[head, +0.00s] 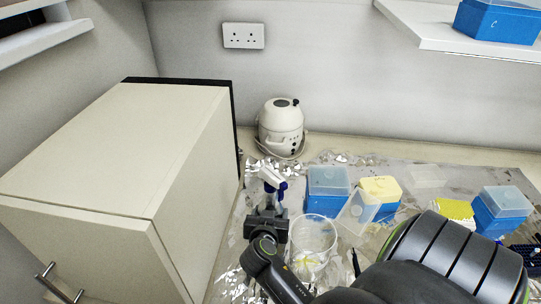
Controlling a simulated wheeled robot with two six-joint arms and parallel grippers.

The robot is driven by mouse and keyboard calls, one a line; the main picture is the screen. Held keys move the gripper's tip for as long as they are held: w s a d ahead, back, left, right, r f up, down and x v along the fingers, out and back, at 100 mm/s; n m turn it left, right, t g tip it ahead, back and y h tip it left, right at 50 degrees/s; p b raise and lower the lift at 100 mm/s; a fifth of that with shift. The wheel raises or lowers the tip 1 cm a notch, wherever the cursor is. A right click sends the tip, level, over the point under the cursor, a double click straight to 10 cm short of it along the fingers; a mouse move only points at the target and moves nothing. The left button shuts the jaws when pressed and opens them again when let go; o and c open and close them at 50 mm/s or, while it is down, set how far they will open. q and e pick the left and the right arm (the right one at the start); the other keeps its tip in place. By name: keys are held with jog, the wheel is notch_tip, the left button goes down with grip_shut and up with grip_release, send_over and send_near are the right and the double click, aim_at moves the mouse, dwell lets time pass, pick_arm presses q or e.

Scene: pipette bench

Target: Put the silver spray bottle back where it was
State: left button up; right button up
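A spray head with a white top and blue trigger parts (270,180) shows near the middle of the head view, just right of the white cabinet. It looks tilted. I take it for the top of the spray bottle; the bottle's body, and so any silver colour, is hidden behind my gripper. My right gripper (267,212), on the arm from the lower right, is directly below and in front of the spray head. Its fingertips are dark and small, and I cannot tell whether they are closed on the bottle. My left gripper is out of view.
A white cabinet (120,150) fills the left. A clear beaker (313,242) stands close right of my gripper. Blue tip boxes (328,188) and a yellow-topped box (381,188) sit on crumpled foil. A white round appliance (281,124) stands behind, near the wall.

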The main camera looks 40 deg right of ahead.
jog(key=shift+f, duration=0.15)
jog(key=shift+f, duration=0.2)
jog(key=o, duration=1.4)
jog(key=shift+c, duration=0.2)
jog(key=shift+o, duration=0.2)
jog(key=shift+r, duration=0.2)
